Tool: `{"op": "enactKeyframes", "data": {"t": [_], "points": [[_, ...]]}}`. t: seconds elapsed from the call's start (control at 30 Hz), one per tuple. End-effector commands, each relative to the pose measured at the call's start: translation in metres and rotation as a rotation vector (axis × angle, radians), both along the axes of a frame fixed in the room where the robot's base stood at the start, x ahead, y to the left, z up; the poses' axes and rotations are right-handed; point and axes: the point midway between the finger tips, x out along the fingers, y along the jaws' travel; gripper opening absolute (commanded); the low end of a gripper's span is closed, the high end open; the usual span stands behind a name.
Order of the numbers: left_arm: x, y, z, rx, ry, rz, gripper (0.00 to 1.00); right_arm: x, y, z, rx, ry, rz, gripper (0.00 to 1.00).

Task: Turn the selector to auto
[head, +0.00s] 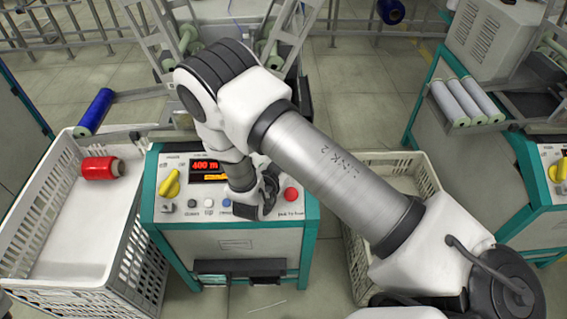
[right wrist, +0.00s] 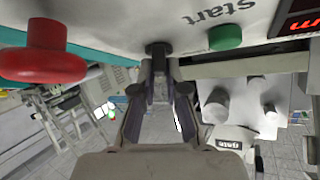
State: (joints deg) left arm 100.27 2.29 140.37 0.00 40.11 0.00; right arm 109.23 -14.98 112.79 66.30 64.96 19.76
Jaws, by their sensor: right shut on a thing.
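The winder's control panel (head: 180,216) has a red display (head: 205,167) reading 400 m, a yellow rotary knob (head: 170,184) at its left and a red button (head: 291,194) at its right. My right gripper (head: 266,204) reaches down to the panel just left of the red button. In the right wrist view its fingers (right wrist: 159,72) are closed around a small dark knob (right wrist: 158,48), likely the selector, between the red button (right wrist: 45,55) and the green start button (right wrist: 225,37). The knob's pointer and markings are hidden. My left gripper is out of view.
A white crate (head: 128,255) with a red bobbin (head: 100,168) stands left of the machine. Another white crate (head: 360,270) is at its right, partly behind my arm. A blue spool (head: 96,110) lies behind. A second machine (head: 545,160) stands far right.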

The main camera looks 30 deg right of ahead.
Motion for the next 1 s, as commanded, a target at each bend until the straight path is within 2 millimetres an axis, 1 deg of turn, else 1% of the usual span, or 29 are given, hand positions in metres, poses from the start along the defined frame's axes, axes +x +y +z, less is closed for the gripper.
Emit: {"op": "enactKeyframes", "data": {"t": [0.03, 0.07, 0.1, 0.37, 0.47, 0.57, 0.8, 0.9, 1.0], "points": [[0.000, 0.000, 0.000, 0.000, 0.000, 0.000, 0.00, 0.000, 0.000, -0.001, 0.002, 0.001, -0.001, 0.00], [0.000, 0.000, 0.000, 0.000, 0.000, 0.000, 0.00, 0.000, 0.000, -0.001, 0.002, 0.001, -0.001, 0.23], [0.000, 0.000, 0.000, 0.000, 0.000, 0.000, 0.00, 0.000, 0.000, -0.001, 0.002, 0.001, -0.001, 0.37], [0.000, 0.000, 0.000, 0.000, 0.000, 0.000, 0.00, 0.000, 0.000, 0.000, 0.001, 0.000, 0.000, 0.38], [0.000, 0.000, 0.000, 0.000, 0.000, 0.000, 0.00, 0.000, 0.000, 0.004, 0.001, -0.001, 0.001, 0.38], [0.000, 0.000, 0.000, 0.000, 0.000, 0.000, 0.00, 0.001, 0.000, 0.019, -0.001, -0.003, 0.001, 0.38], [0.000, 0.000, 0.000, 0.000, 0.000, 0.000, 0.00, 0.001, 0.000, 0.075, -0.001, -0.005, 0.001, 0.38], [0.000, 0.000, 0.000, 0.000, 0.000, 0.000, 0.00, 0.001, 0.000, 0.091, 0.000, -0.002, 0.001, 0.38], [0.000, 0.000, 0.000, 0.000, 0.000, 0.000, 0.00, 0.000, 0.000, 0.098, 0.001, 0.000, 0.000, 0.38]]}}
